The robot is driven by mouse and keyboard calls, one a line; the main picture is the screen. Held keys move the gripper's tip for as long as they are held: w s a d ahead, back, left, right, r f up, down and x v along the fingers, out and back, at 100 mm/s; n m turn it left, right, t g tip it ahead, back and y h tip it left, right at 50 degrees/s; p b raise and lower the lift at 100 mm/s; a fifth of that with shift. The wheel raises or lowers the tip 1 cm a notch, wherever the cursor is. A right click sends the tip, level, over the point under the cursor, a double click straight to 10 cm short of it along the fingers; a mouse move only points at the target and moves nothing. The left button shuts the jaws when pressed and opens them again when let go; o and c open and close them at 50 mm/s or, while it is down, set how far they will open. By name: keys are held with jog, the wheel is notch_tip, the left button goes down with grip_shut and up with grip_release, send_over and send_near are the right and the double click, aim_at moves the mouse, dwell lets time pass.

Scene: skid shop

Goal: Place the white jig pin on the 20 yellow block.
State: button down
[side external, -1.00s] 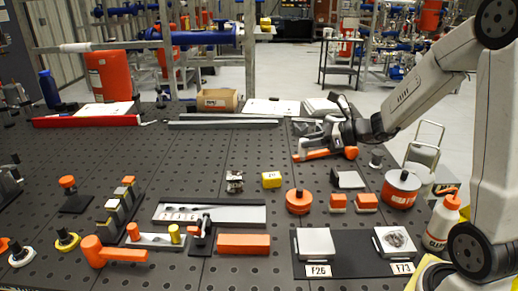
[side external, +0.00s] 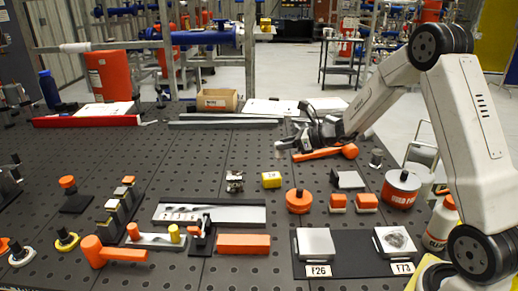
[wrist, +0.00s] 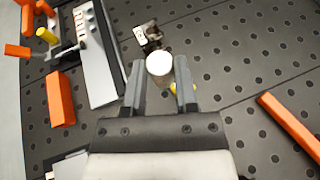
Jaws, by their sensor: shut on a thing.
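My gripper (wrist: 159,82) is shut on the white jig pin (wrist: 159,64), whose round white end shows between the fingertips in the wrist view. In the side view my gripper (side external: 287,145) is over the far right part of the table, and the pin is too small and blurred there to make out clearly. The yellow block (side external: 271,180) stands on the table, nearer the camera than my gripper and apart from it. In the wrist view only a bit of the yellow block (wrist: 173,88) shows beside the pin, mostly hidden by the pin and a finger.
A small metal part (side external: 235,181) stands just left of the yellow block. An orange-handled tool (side external: 325,153) lies by my gripper. An orange round piece (side external: 299,201) and a grey tray (side external: 209,213) are nearer the camera. The table between gripper and block is clear.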

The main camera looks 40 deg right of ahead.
jog(key=shift+w+d+f, duration=0.15)
jog(key=shift+w+f, duration=0.6)
jog(key=shift+f, duration=0.15)
jog(key=shift+w+d+f, duration=0.15)
jog(key=shift+w+f, duration=0.55)
jog(key=shift+f, duration=0.15)
jog(key=shift+w+f, duration=0.25)
jog(key=shift+f, duration=1.55)
jog(key=shift+f, duration=0.2)
jog(key=shift+c, duration=1.9)
grip_release()
jog(key=shift+r, duration=0.2)
jog(key=v, duration=1.2)
